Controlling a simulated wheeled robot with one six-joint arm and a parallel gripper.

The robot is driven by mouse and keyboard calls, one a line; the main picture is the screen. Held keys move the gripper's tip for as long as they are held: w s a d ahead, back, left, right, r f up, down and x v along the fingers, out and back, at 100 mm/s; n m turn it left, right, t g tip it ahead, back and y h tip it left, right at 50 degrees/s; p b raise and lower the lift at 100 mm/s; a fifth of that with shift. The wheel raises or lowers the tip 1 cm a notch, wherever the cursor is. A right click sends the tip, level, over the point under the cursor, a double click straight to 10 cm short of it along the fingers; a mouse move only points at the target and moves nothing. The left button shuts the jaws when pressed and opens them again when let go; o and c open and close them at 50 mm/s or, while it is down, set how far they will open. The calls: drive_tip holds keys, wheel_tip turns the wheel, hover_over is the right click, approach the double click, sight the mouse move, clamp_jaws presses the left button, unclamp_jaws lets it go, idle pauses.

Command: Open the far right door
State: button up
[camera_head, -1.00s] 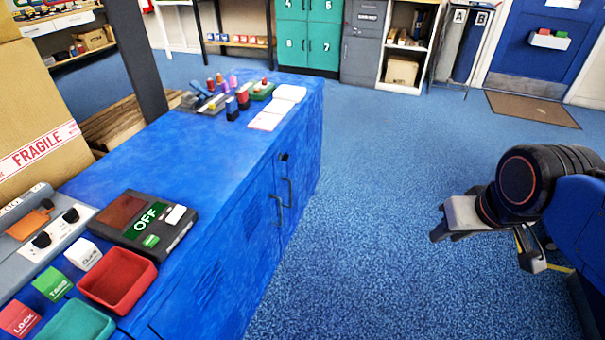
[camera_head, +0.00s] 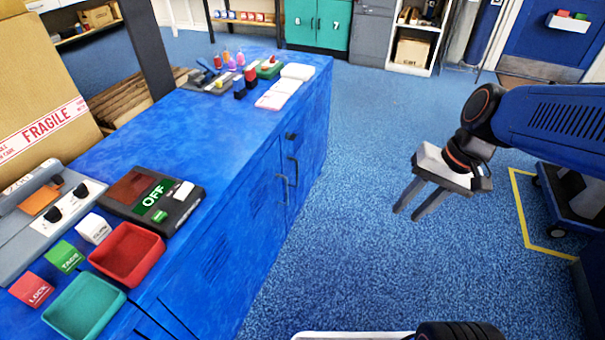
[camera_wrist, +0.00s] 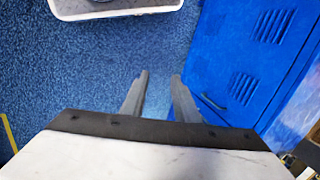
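A blue cabinet (camera_head: 150,145) has doors along its right-hand side. Two upright dark handles sit side by side: one on the vented door (camera_head: 235,235), one on the door farther along (camera_head: 309,150). Both doors look shut and flush. My gripper (camera_head: 407,211) is open and empty, to the right of the handles over clear floor, fingers pointing down and left. It touches nothing. In the wrist view, its two fingers (camera_wrist: 160,78) are apart with floor between them. A vented blue door (camera_wrist: 255,60) shows to their right, with a dark handle (camera_wrist: 212,101) near the right finger.
Blue floor between cabinet and gripper is clear. A white-rimmed tray (camera_wrist: 110,14) shows in the wrist view. A dark cart (camera_head: 575,195) stands at right inside a yellow floor line. The cabinet top holds an OFF box (camera_head: 150,200), red tray (camera_head: 127,255) and green tray (camera_head: 85,306).

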drive_tip(key=w+a+f+m+g+y, duration=0.2)
drive_tip(key=w+a+f+m+y, duration=0.25)
drive_tip(key=w, duration=0.35)
drive_tip(key=w+a+f+m+g+y, duration=0.1)
drive_tip(key=w+a+f+m+y, duration=0.3)
drive_tip(key=w, duration=0.5)
drive_tip(key=w+f+m+t+y, duration=0.55)
drive_tip(key=w+f+m, duration=0.35)
drive_tip(key=w+f, duration=0.6)
drive_tip(key=w+a, duration=0.2)
drive_tip(key=a, duration=1.4)
drive_tip(key=shift+w+a, duration=0.15)
clamp_jaws()
